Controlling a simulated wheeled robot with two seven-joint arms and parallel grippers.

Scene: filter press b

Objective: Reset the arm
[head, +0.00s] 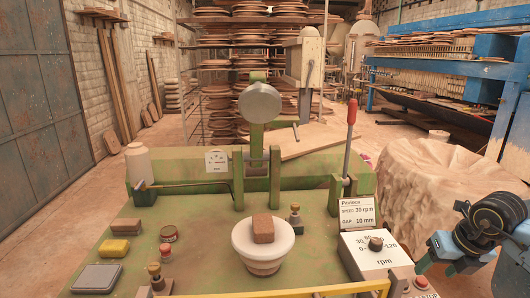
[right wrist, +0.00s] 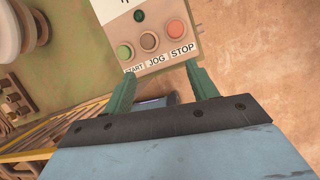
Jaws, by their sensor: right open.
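My right gripper (head: 436,262) is at the right edge of the green machine bench (head: 190,215) in the head view. In the right wrist view its two green fingers stand apart with nothing between them (right wrist: 160,76). The fingertips point toward a control box (right wrist: 155,40) with green, brown and red buttons, labelled START, JOG and STOP. I cannot tell whether they touch it. In the head view a metal arm with a round grey head (head: 260,103) stands upright behind a white bowl-shaped piece (head: 263,245) with a brown block (head: 263,228) on it. My left gripper is out of view.
A red-handled lever (head: 350,125) stands upright near a speed dial box (head: 378,256). A yellow sponge (head: 113,248), a grey box (head: 97,278) and small tins sit on the bench's left. A cloth-draped mound (head: 435,185) stands at the right.

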